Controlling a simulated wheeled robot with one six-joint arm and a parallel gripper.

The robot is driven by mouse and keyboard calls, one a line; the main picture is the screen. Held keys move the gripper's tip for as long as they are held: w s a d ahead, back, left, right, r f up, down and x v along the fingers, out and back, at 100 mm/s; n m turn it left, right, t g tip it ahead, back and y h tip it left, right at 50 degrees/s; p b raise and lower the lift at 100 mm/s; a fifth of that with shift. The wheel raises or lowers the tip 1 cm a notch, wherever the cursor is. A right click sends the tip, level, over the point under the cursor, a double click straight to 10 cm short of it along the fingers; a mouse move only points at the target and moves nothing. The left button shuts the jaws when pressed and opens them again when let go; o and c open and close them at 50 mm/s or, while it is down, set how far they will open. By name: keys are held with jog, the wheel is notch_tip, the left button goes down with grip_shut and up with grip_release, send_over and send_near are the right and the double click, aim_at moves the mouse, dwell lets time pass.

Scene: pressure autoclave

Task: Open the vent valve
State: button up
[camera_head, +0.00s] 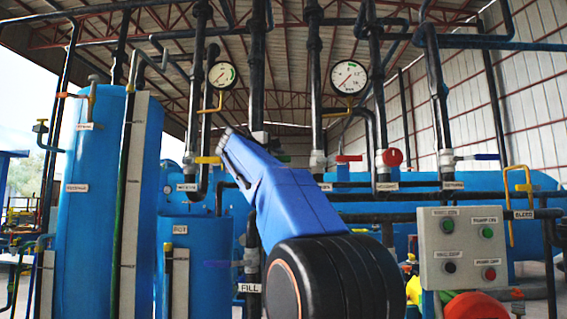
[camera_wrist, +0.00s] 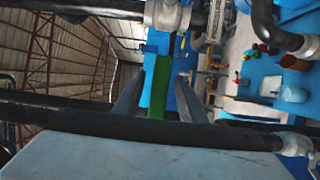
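My gripper (camera_wrist: 155,100) is open in the wrist view, its two grey fingers spread apart. A green valve handle (camera_wrist: 160,88) shows in the gap between the fingers, and I cannot tell whether either finger touches it. In the head view a small green handle end (camera_head: 283,158) shows just right of my blue arm, beside a dark vertical pipe. My arm hides much of that valve and any label on it. The small labels along the pipe row are too blurred to tell which one reads vent.
Other valves have a yellow handle (camera_head: 208,160), a red handle (camera_head: 349,158), a red round knob (camera_head: 392,157) and a blue handle (camera_head: 487,157). Vertical pipes stand close on both sides. A control box (camera_head: 462,247) stands at right; blue tanks (camera_head: 108,200) stand at left.

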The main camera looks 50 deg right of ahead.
jog(key=shift+x, duration=2.05)
grip_shut()
